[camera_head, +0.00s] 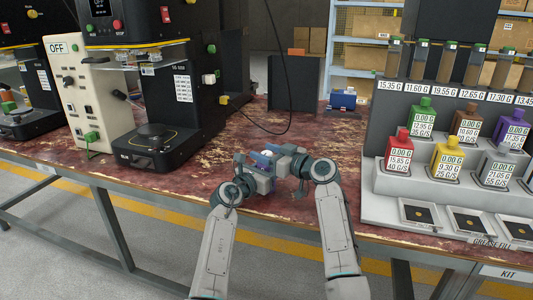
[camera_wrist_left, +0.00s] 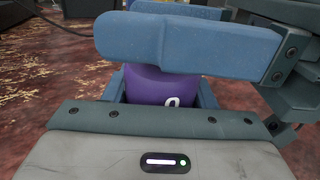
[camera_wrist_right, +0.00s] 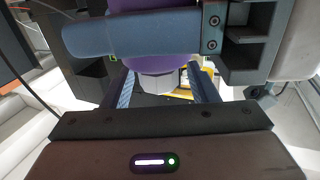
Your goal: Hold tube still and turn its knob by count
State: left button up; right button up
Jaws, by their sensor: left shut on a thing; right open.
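A purple tube (camera_wrist_left: 150,86) with a white mark is clamped in my left gripper (camera_wrist_left: 165,70), above the table. My left gripper (camera_head: 262,168) also shows in the head view, where the tube is mostly hidden. My right gripper (camera_head: 283,158) is close beside the left one, its fingers open. In the right wrist view a pale, faceted knob (camera_wrist_right: 158,83) sits at the end of the purple tube, between the fingers of my right gripper (camera_wrist_right: 158,75). A blue finger crosses in front of the tube there. I cannot tell whether the right fingers touch the knob.
The worn red table (camera_head: 185,185) is clear around my grippers. A black machine (camera_head: 155,145) stands at the left beside a cream control box (camera_head: 85,95). A stepped grey rack (camera_head: 385,180) with coloured grease bottles stands at the right. A dark cable hangs behind the grippers.

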jog(key=c, duration=1)
jog(key=shift+a+f+m+t+h, duration=0.1)
jog(key=shift+m+t+h, duration=1)
jog(key=shift+t+h, duration=0.1)
jog(key=shift+m+t+h, duration=1)
jog(key=shift+m+h, duration=0.1)
jog(key=shift+h, duration=0.3)
jog(key=o, duration=1)
